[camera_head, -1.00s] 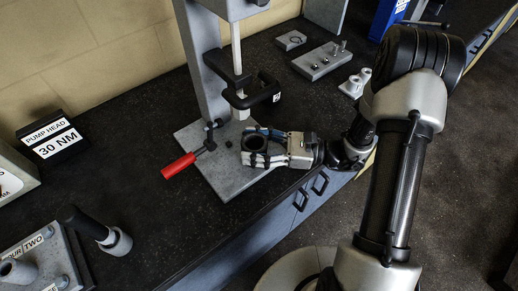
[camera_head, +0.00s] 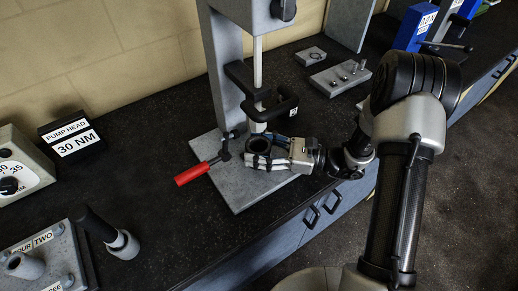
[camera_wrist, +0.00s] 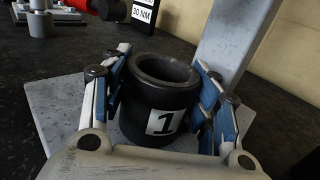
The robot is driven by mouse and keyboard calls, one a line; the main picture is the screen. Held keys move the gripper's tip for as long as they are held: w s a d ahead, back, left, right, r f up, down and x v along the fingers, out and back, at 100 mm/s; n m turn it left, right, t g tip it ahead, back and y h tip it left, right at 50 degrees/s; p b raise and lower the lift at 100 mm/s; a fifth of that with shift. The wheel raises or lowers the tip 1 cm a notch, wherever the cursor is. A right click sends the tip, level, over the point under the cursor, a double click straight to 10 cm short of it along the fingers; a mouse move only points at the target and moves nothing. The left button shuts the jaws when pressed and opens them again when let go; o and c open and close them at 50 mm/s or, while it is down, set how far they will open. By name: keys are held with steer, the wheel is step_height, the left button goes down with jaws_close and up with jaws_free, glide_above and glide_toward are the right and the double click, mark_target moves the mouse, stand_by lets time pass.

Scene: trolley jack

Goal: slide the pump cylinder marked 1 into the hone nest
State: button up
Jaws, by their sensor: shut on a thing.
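My gripper (camera_head: 258,160) is shut on the pump cylinder marked 1 (camera_wrist: 162,98), a black, open-topped cylinder with a white label. It is held upright between blue-padded fingers in the wrist view. In the head view the cylinder (camera_head: 259,144) is over the grey base plate of the honing stand (camera_head: 240,199), just below the pale vertical spindle (camera_head: 257,75). A dark U-shaped bracket (camera_head: 270,112) is above and beside it. I cannot make out the hone nest itself; the cylinder and gripper may hide it. I cannot tell whether the cylinder touches the plate.
A red-handled clamp (camera_head: 192,174) sits left of the cylinder on the plate. The grey column (camera_head: 226,75) rises behind. A grey block with pins (camera_head: 340,77) lies at the back right. A PUMP HEAD 30 NM block (camera_head: 72,138) stands left. The bench between is clear.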

stand_by(0.3)
steer(key=o, duration=1.9)
steer(key=shift+c, duration=0.2)
steer(key=shift+d, duration=0.15)
steer(key=d, duration=0.4)
steer(key=s+d, duration=0.1)
steer(key=d, duration=0.2)
steer(key=s+d, duration=0.1)
steer(key=d, duration=0.3)
steer(key=shift+s+d, duration=0.2)
steer(key=shift+d, duration=0.1)
